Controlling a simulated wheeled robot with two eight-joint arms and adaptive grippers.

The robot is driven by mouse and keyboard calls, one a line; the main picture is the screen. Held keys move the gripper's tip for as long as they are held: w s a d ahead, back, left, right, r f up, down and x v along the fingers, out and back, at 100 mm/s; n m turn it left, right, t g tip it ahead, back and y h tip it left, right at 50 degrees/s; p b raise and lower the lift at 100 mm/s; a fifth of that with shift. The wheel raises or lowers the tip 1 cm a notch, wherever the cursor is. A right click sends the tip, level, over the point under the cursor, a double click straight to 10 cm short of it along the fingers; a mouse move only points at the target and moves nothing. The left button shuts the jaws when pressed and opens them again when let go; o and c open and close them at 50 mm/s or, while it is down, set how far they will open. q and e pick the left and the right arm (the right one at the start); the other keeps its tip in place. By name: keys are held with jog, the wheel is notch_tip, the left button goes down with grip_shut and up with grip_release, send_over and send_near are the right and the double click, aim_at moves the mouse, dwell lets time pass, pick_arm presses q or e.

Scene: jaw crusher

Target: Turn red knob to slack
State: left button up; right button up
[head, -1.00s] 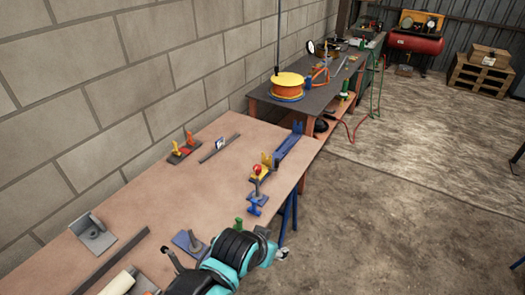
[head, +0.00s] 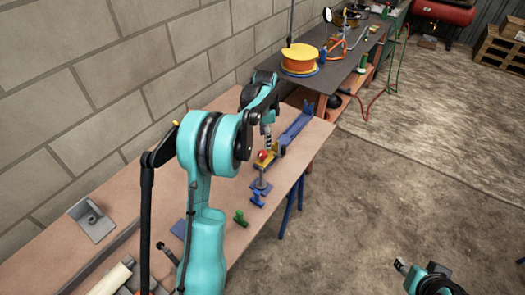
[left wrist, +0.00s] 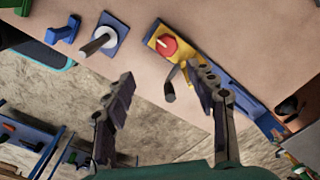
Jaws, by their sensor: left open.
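The red knob (head: 263,155) sits on a yellow block at the near end of a long blue rail on the wooden bench. In the left wrist view the red knob (left wrist: 167,46) shows a pale stripe on its face. A small lever with a dark grip (left wrist: 169,92) sticks out beside it. My left gripper (left wrist: 160,73) is open and empty, fingers spread, with the knob just beyond the fingertips. In the head view my left gripper (head: 267,138) hangs just above the knob. My right gripper (head: 401,266) is low at the bottom right over the floor; its jaws are too small to judge.
A blue base with a grey post (head: 261,185), a blue T-handle (head: 257,200) and a green T-handle (head: 241,218) stand near the knob. A grey bracket (head: 92,219) lies at left. An orange reel (head: 300,60) stands on the far dark table. The block wall borders the bench.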

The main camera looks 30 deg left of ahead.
aim_at(262, 153)
pick_arm(q)
jog(key=f, duration=0.1)
jog(key=a+f, duration=0.1)
jog(key=f, duration=0.1)
jog(key=shift+w+a+f+m, duration=0.1)
jog(key=shift+w+a+m, duration=0.25)
jog(key=shift+w+m, duration=0.05)
notch_tip(262, 153, down, 7)
jog(key=b, duration=0.2)
jog(key=shift+b, duration=0.4)
jog(key=c, duration=1.1)
